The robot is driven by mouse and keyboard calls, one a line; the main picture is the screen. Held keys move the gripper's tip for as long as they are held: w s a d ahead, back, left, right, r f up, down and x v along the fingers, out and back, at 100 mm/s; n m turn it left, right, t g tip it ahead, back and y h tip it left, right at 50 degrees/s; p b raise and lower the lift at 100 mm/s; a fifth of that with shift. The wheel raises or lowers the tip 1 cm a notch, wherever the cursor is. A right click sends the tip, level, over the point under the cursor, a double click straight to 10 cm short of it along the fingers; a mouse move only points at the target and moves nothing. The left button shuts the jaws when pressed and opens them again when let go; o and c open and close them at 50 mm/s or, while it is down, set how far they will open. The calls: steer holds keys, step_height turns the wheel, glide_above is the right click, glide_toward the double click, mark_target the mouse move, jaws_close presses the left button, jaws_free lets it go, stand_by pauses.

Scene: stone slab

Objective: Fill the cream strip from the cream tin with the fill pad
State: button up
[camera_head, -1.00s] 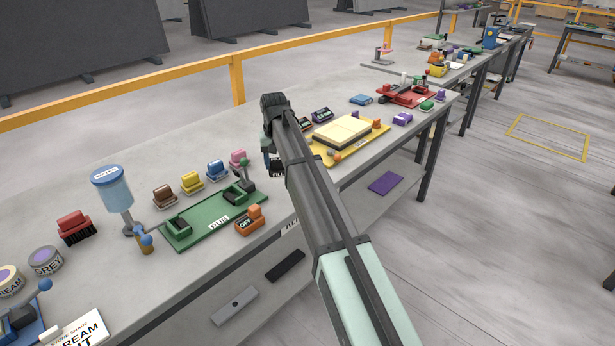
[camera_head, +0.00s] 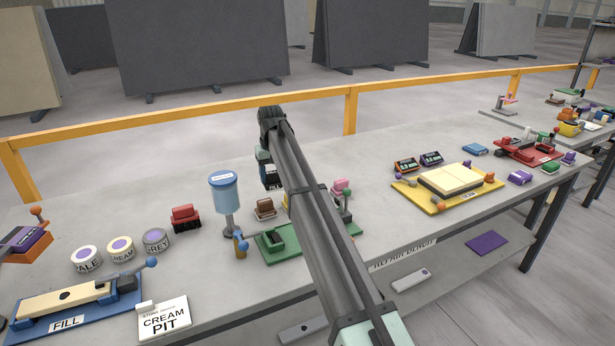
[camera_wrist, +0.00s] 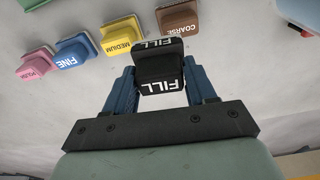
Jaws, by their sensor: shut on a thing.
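My gripper (camera_wrist: 161,80) is shut on the black fill pad (camera_wrist: 160,68), which has white FILL lettering, and holds it above the bench in the wrist view. In the head view the gripper (camera_head: 268,172) is partly hidden by my arm. A cream strip (camera_head: 70,298) with a dark spot lies on the blue FILL fixture (camera_head: 126,304). The gripper is well to the right of the tins and strip.
A blue dispenser (camera_head: 225,195) stands between the tins and my arm. A red brush block (camera_head: 186,218) is near the grey tin. A CREAM PIT card (camera_head: 164,321) stands beside the fixture. Coarse (camera_wrist: 178,18), medium (camera_wrist: 122,36), fine (camera_wrist: 78,50) and pink (camera_wrist: 36,62) pads lie under the gripper.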

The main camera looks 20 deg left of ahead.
steer(key=s+a+r+n, duration=0.1)
steer(key=s+a+n, duration=0.1)
steer(key=s+a, duration=0.45)
steer(key=s+a+r+n, duration=0.1)
steer(key=s+a, duration=0.2)
steer(key=a, duration=0.7)
steer(key=s+a+n, duration=0.2)
steer(key=s+a, duration=0.4)
steer(key=s, duration=0.3)
steer(key=s+a+n+g, duration=0.1)
steer(key=s+a+n, duration=0.2)
steer(key=s+a, duration=0.45)
steer(key=s+a+n, duration=0.2)
steer(key=s+a, duration=0.2)
steer(key=s, duration=0.6)
steer(key=shift+f, duration=3.1)
steer(key=shift+f, duration=0.5)
steer(key=shift+r, duration=0.1)
step_height(320, 180, up, 7)
steer(key=shift+w, duration=0.1)
